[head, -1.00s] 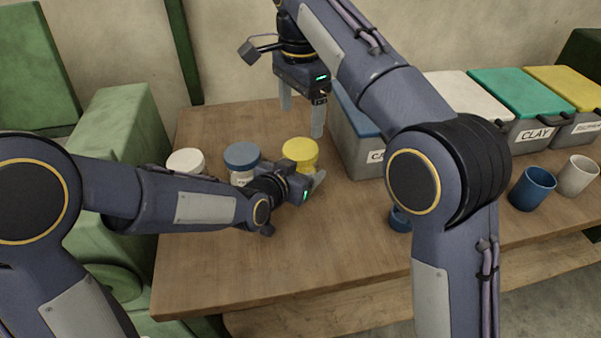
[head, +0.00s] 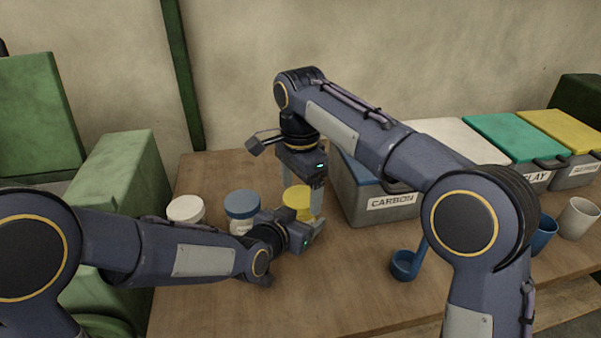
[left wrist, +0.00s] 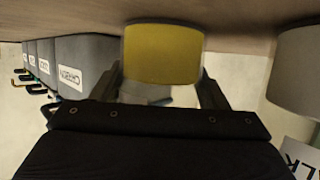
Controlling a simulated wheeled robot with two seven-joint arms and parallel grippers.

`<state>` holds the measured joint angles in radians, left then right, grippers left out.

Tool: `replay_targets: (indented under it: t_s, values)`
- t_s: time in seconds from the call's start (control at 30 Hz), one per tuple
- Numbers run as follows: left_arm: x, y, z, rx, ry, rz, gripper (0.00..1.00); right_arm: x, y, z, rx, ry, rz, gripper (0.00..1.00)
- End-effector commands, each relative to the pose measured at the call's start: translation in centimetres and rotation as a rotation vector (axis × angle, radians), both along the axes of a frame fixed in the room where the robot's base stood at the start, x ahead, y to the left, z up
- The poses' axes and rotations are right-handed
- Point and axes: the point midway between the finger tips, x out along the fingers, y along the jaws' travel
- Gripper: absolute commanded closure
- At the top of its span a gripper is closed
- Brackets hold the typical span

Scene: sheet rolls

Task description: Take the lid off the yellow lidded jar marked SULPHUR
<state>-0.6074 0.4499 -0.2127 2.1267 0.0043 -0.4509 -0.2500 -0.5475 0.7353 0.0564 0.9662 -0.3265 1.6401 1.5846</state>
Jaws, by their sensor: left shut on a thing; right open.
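The yellow jar (head: 296,197) stands on the table, its yellow lid on top. Its label is hidden in the head view. My left gripper (head: 314,232) is low at the jar's front, shut on its body. In the left wrist view, the yellow jar (left wrist: 163,55) sits between the two dark fingers. My right gripper (head: 302,194) points down from above, open, with its fingers on either side of the lid. I cannot tell whether they touch it.
A blue-lidded jar (head: 242,206) and a white-lidded jar (head: 186,210) stand to the left. The box marked CARBON (head: 385,207) is close on the right, with other lidded boxes beyond. A blue scoop (head: 405,266) and cups (head: 578,219) are further right.

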Motion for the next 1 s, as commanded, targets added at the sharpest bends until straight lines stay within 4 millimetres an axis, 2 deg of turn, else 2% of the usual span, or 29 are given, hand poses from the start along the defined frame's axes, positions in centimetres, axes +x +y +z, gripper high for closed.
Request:
replay_targets:
  t_s: [0.13,0.4,0.73,0.87,1.0]
  values:
    - [0.01,0.0,0.02,0.0,0.0,0.0,0.96,-0.02,-0.02,-0.81,0.0,0.0,0.0,0.17]
    - [0.01,0.0,0.02,0.0,-0.001,0.0,0.96,0.0,-0.02,-0.9,0.001,-0.001,0.0,0.19]
    - [0.01,0.0,0.03,0.0,-0.001,0.0,0.96,0.01,-0.02,-0.89,0.001,-0.001,0.0,0.62]
    - [0.01,0.0,0.03,0.0,-0.001,0.0,0.96,0.01,-0.02,-0.88,0.001,-0.001,0.019,0.62]
    - [0.01,-0.01,0.03,0.0,-0.001,0.0,0.96,0.04,-0.06,-0.88,0.001,-0.001,0.208,0.62]
